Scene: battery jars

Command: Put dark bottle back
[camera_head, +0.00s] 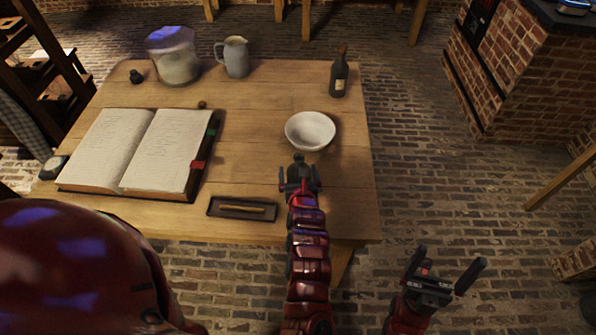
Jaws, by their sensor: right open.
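The dark bottle (339,79) stands upright near the far right corner of the wooden table (255,110). It has a pale label and a narrow neck. No gripper touches it. My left gripper (300,178) is over the table's near right part, just in front of the white bowl (310,130) and well short of the bottle. Its jaws are too small and dark to read. My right gripper (446,272) is low at the bottom right, off the table's right side. Its two fingers are spread apart with nothing between them.
An open book (150,150) fills the table's left part. A small dark tray (225,210) with a stick lies at the front edge. A brick structure (515,80) stands at the right.

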